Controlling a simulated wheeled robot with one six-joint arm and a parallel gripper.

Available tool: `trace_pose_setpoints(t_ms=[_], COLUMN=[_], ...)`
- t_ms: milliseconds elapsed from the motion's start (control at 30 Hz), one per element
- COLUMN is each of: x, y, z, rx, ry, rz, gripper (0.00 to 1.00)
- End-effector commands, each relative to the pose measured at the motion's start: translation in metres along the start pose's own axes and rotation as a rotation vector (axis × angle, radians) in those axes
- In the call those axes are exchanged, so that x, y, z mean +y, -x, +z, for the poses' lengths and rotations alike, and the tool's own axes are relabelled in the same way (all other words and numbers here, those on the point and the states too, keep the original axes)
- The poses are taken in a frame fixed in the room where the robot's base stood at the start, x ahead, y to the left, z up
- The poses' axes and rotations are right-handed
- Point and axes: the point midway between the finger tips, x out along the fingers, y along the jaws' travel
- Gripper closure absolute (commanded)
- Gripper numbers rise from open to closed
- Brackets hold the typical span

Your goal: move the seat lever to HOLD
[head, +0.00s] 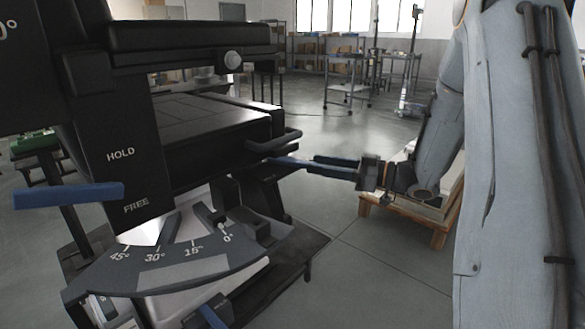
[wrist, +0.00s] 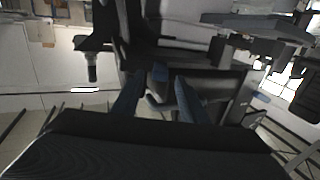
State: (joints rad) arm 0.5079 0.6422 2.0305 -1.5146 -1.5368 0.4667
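A black upright plate (head: 126,165) at the left of the head view carries the label HOLD (head: 121,154) above the label FREE (head: 136,205). A blue lever (head: 68,195) lies across it, nearly level, with its right end between the two labels and nearer FREE. My gripper (head: 308,162) is far to the right of this lever, pointing left at the side of the black seat. In the wrist view my gripper (wrist: 157,98) has its blue fingers apart.
A dial plate (head: 185,270) marked 45° to 0° sits below, with another blue handle (head: 212,316) under it. A black bar handle (head: 275,143) sticks out near my gripper. A wooden pallet (head: 440,215) stands behind my arm. The floor (head: 350,240) between is clear.

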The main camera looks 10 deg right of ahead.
Motion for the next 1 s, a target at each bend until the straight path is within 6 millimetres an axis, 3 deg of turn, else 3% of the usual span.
trace_pose_setpoints(t_ms=[167, 600, 967, 1000], x=[0.000, -0.001, -0.001, -0.001], y=[-0.011, -0.070, -0.078, -0.077], z=[0.001, 0.001, 0.000, 0.000], rx=[0.006, 0.006, 0.005, 0.005], ry=[-0.001, -0.001, -0.001, -0.001], rz=[-0.009, -0.007, -0.007, -0.007], gripper=[0.60, 0.60, 0.60, 0.66])
